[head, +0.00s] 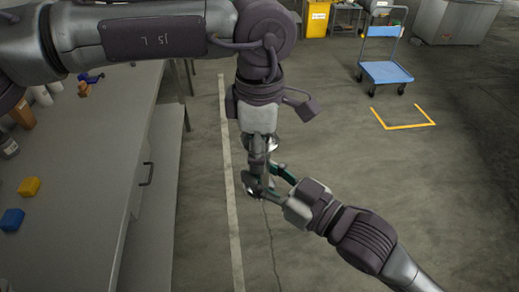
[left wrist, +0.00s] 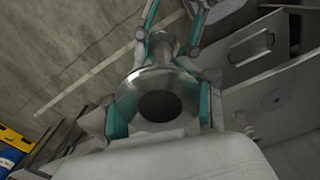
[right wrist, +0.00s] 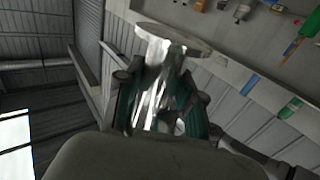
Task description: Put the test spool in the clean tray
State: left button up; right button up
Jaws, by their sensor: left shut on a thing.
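The test spool (head: 266,150) is a shiny metal tube with a wider flange at each end. It is held in the air above the floor. My left gripper (head: 257,168) is shut on it; in the left wrist view the near flange of the spool (left wrist: 160,82), with a dark round bore, sits between the teal-padded fingers. My right gripper (head: 275,182) has its fingers spread on either side of the spool, seemingly with a gap. In the right wrist view the spool (right wrist: 160,80) stands between those fingers. I cannot make out the clean tray.
A grey workbench (head: 95,165) runs along the left, with a yellow block (head: 30,187), a blue block (head: 12,219) and jars on it. A blue trolley (head: 386,72) stands at the back right by yellow floor marks (head: 405,125).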

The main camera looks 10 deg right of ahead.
jog(key=o, duration=0.4)
